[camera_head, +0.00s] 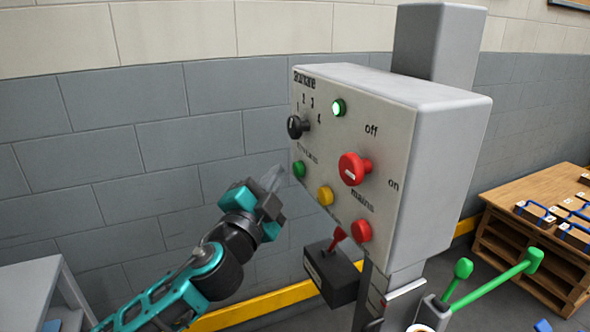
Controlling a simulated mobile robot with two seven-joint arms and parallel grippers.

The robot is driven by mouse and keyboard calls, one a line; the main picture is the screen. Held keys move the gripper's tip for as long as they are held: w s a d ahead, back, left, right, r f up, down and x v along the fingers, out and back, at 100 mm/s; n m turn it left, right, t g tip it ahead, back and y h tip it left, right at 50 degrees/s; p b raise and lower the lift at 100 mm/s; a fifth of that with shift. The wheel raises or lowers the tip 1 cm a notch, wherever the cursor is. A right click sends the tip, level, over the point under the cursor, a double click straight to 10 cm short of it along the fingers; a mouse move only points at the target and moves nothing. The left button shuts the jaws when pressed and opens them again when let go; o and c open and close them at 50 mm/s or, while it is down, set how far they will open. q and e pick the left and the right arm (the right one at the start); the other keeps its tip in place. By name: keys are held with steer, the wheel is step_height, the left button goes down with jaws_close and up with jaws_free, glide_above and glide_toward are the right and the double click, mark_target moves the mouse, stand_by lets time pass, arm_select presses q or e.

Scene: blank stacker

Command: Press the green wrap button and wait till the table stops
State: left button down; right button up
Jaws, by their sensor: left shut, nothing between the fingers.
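A grey control box (386,150) stands on a post at the middle right. The green button (299,169) is at the lower left of its front panel, with a yellow button (325,195) and a red button (361,231) down to its right. My left gripper (273,177) is shut and empty, its tips just left of the green button. A small gap shows between them in the picture; the true distance in depth is hard to judge. The table that turns is not recognisable in this view. My right gripper is not in view.
The panel also bears a black knob (296,126), a lit green lamp (338,107) and a red mains switch (352,168). A red lever (338,236) sticks out below. Green handles (500,276) and a wooden pallet (530,246) stand at right.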

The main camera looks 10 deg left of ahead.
arm_select(q)
steer(key=shift+w+d, duration=0.1)
stand_by(0.6)
steer(key=shift+w+d, duration=0.15)
steer(key=shift+d, duration=0.1)
